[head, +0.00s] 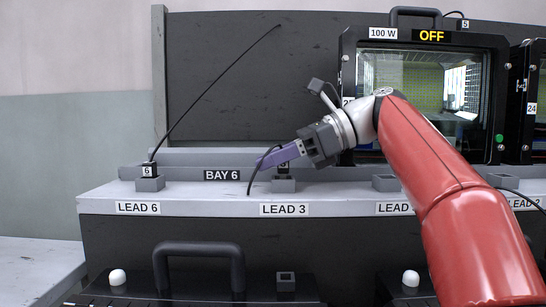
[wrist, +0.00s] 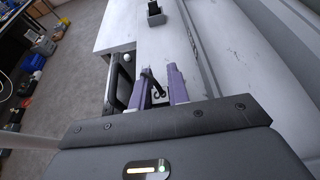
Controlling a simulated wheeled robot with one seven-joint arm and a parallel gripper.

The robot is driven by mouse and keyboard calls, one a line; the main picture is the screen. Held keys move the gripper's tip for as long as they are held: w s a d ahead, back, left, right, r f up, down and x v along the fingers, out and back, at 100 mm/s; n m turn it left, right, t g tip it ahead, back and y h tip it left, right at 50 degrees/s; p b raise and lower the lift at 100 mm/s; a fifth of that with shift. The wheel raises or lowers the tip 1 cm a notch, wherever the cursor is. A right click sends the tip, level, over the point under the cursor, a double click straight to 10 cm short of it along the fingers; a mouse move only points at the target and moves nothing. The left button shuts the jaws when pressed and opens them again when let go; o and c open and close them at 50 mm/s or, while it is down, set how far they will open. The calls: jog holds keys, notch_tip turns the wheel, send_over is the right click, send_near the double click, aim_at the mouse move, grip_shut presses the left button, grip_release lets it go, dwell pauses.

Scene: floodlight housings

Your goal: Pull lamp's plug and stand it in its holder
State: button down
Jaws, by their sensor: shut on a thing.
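My gripper (head: 268,160), with purple fingers, is shut on the black plug marked 3 (head: 283,165). The plug is upright at the grey holder (head: 284,185) over the LEAD 3 label; the fingers hide its upper part, and I cannot tell if it is fully seated. Its black cable arcs left from the fingers and down to the shelf. In the wrist view the dark plug or cable (wrist: 157,90) shows between the fingers (wrist: 160,80). The lamp (head: 425,85), marked 100 W, reads OFF and has a tag 5 on top.
A plug marked 6 (head: 149,169) stands in the LEAD 6 holder (head: 150,185), its cable rising to the right. Another holder (head: 386,183) to the right looks empty. A dark handle (head: 198,250) sits below the grey shelf (head: 220,203). A second lamp stands at the right edge.

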jog(key=shift+f+b, duration=0.35)
jog(key=shift+f, duration=0.35)
jog(key=c, duration=1.3)
grip_release()
jog(key=shift+o, duration=0.2)
jog(key=shift+r, duration=0.1)
jog(key=p+v, duration=0.2)
jog(key=v, duration=0.5)
jog(key=shift+r+p, duration=0.1)
jog(key=shift+p, duration=0.2)
jog(key=shift+d, duration=0.4)
jog(key=shift+s, duration=0.15)
